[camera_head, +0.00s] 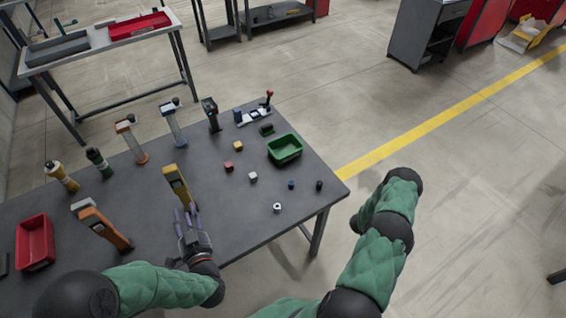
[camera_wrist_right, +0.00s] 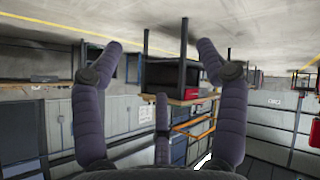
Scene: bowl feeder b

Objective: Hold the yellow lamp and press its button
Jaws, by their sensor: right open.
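My right gripper (camera_wrist_right: 162,50) is open and empty in the right wrist view, pointing out over the room, away from the lamp. It does not show in the head view.
Several bottles and tools line the table's far-left side. A green bin (camera_head: 285,149) and small blocks, such as a red one (camera_head: 228,166), lie to the right.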

